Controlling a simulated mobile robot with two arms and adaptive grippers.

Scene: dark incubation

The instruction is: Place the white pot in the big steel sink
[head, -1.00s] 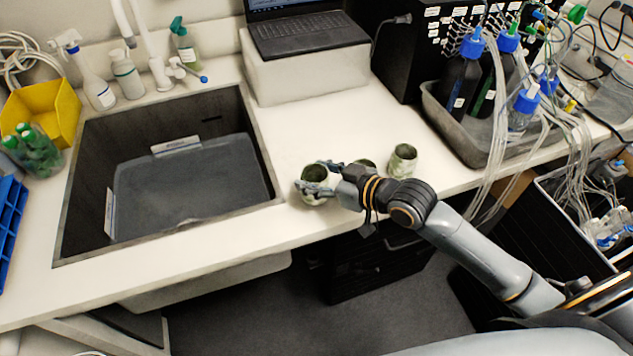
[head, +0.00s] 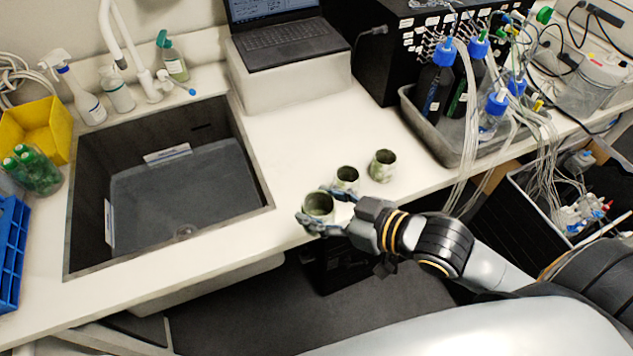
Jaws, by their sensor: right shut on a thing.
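My right gripper (head: 313,205) is shut around a small white pot with green marbling (head: 319,209). Its fingers lie on either side of the pot, which is upright with its dark opening facing up. The pot is at the counter's front edge, right of the sink's near right corner; its underside is partly hidden by the fingers. The big steel sink (head: 255,160) is a dark grey rectangular basin set into the counter at left, with a drain at its near side. My left gripper is not in view.
Two similar marbled pots, one nearer (head: 346,185) and one farther right (head: 384,172), stand on the counter (head: 290,125). A faucet (head: 140,60) and spray bottles stand behind the sink. A tray (head: 460,140) of bottles is at right. Counter between sink and pots is clear.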

